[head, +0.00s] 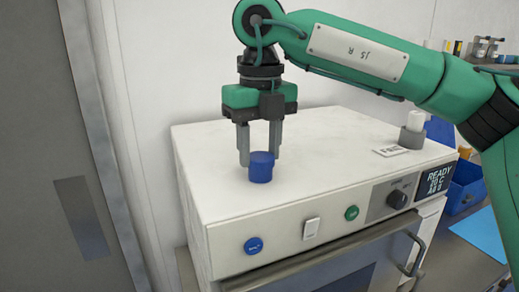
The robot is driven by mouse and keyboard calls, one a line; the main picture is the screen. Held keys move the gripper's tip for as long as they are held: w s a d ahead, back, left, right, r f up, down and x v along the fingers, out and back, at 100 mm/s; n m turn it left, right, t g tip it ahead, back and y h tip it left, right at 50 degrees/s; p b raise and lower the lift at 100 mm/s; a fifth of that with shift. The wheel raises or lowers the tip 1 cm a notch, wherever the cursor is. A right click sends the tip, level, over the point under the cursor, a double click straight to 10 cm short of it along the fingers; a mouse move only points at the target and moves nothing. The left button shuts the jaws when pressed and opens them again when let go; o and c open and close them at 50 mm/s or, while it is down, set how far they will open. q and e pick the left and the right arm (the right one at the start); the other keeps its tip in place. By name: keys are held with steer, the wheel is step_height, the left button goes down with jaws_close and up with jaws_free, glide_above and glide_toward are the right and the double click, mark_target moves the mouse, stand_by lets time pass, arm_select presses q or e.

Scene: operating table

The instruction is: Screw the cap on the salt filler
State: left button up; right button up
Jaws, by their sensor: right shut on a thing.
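The blue cap (261,171) is a short round cylinder, upright over the white top of the machine (330,150). My right gripper (259,159) points straight down and is shut on the cap, one grey finger on each side of it. No salt filler opening shows; whatever is directly under the cap is hidden by it. I cannot tell whether the cap touches the top or sits on a neck. My left gripper is not in view.
A white cylinder in a grey holder (412,138) and a small printed label (390,151) are at the top's right end. The front panel has a blue button (254,245), a green button (352,212), a black knob (397,198) and a READY display (437,180). A wall stands behind.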

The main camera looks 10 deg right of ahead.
steer(key=o, duration=1)
steer(key=shift+r, duration=0.1)
steer(key=n+p, duration=0.1)
steer(key=n, duration=0.5)
steer(key=shift+a, duration=0.1)
steer(key=shift+n, duration=0.5)
steer(key=n+p, duration=0.1)
steer(key=n, duration=0.2)
steer(key=shift+s, duration=0.1)
steer(key=n, duration=0.3)
steer(key=shift+n, duration=0.4)
steer(key=shift+c, duration=0.2)
